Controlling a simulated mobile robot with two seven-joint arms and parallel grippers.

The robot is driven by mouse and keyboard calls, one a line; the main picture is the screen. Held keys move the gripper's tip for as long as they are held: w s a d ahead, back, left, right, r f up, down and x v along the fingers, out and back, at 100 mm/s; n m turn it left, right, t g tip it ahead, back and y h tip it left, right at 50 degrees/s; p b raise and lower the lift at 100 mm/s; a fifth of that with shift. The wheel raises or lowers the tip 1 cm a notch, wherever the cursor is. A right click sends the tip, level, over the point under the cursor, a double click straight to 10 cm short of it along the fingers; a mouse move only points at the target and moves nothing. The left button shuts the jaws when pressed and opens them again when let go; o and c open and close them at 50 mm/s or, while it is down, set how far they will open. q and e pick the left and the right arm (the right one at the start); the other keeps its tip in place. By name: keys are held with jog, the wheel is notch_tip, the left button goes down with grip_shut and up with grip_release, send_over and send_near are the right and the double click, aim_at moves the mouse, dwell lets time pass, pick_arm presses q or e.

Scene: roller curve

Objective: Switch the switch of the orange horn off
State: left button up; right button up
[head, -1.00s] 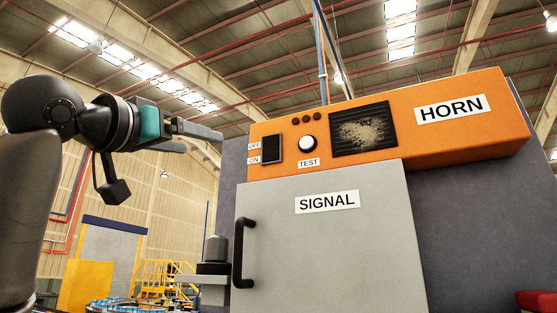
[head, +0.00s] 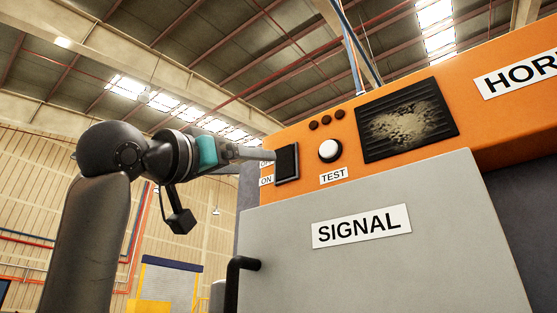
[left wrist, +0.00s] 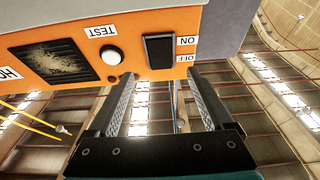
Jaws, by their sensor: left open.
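The orange horn box (head: 400,120) fills the right half of the head view, with "HORN" partly cut off. Its black switch (head: 287,163) is at the left end, beside an ON label (head: 266,181) and a partly hidden OFF label above it. I cannot tell which way the switch is tipped. My left gripper (head: 268,154) points right, its tips close to the switch's left side. In the left wrist view, upside down, the open fingers (left wrist: 160,78) are empty, and the switch (left wrist: 159,51) lies ahead between their lines. Contact is not visible.
A white TEST button (head: 329,151) and a dark grille (head: 406,120) are right of the switch. Below is the grey SIGNAL cabinet door (head: 370,260) with a black handle (head: 236,280).

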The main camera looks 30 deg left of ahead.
aim_at(284, 166)
pick_arm(q)
jog(key=p+x, duration=0.4)
jog(key=x, duration=0.6)
jog(key=shift+w+d+f, duration=0.1)
jog(key=shift+f, duration=0.05)
